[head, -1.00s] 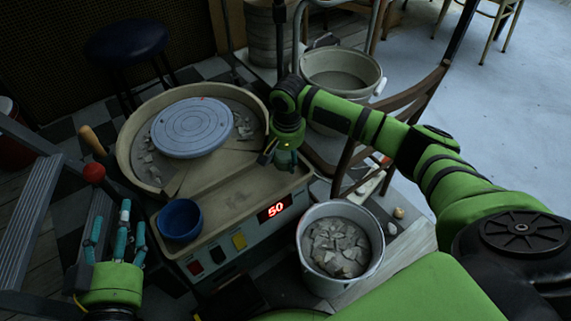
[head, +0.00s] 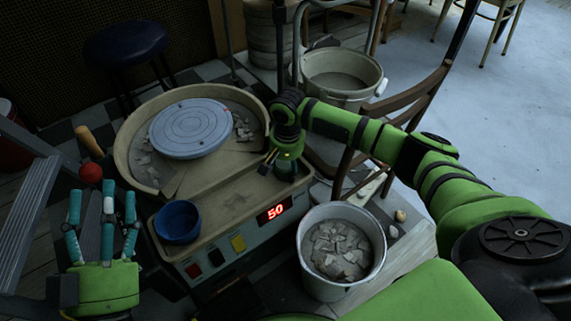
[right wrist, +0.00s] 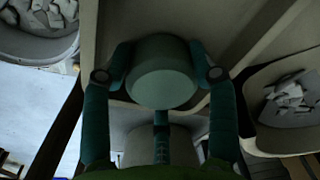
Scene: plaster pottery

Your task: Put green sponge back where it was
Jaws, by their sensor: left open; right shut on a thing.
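The green sponge (right wrist: 162,72) shows in the right wrist view as a round, thick, dull green disc. My right gripper (right wrist: 162,75) is shut on it, with fingers on both sides. In the head view my right gripper (head: 284,166) is over the right end of the pottery wheel's beige tray (head: 235,200). The sponge is hard to make out there, and I cannot tell whether it touches the tray. My left gripper (head: 104,220) is open and empty, fingers pointing up, left of the blue bowl (head: 178,222).
The grey wheel disc (head: 190,128) sits in its basin with clay scraps. A bucket of clay pieces (head: 341,252) stands right of the wheel's control panel, which shows a red 50. A wooden chair (head: 425,95) and another bucket (head: 341,80) are behind my right arm.

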